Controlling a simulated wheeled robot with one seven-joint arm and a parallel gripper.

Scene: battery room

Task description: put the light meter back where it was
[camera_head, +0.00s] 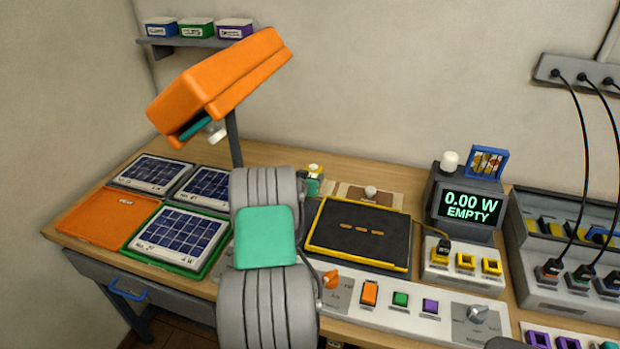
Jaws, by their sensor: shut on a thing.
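My arm's grey links and teal pad fill the lower middle and hide most of my gripper (314,186). Only a small teal part of it shows, just past the arm, over the back of the bench. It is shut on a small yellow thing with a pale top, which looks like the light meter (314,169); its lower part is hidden. To its right, a cream board (345,192) with a brown patch and a pale knob (371,191) lies on the bench. I cannot tell whether the meter touches the bench.
An orange lamp (220,85) hangs over the left side. Solar panels (180,236) and an orange plate (110,216) lie below it. A black yellow-edged pad (358,250), a control strip (400,320) and a display reading 0.00 W EMPTY (472,205) crowd the right.

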